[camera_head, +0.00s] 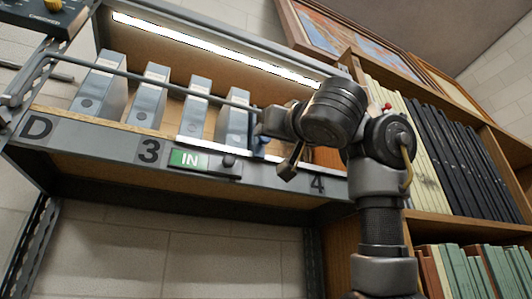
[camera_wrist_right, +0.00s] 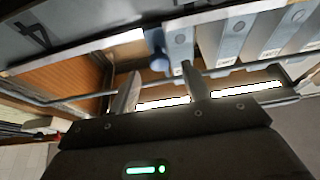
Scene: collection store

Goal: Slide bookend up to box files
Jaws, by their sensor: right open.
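Several grey-blue box files (camera_head: 196,105) stand in a row on the shelf, and they also show in the right wrist view (camera_wrist_right: 228,42). A blue bookend (camera_head: 261,147) stands just right of the last file, mostly hidden by my right gripper. In the right wrist view the bookend (camera_wrist_right: 156,50) is close beside the nearest file; I cannot tell whether they touch. My right gripper (camera_head: 277,142) is at the shelf front by the bookend. Its two fingers (camera_wrist_right: 160,88) are apart with nothing gripped between them, and the bookend shows beyond their tips. My left gripper is out of view.
A rail (camera_head: 150,78) runs across in front of the files. The shelf edge (camera_head: 90,142) bears D, 3, 4 and a green IN sign (camera_head: 188,159). A wooden bookcase (camera_head: 440,222) with many books stands at the right. The shelf right of the bookend looks bare.

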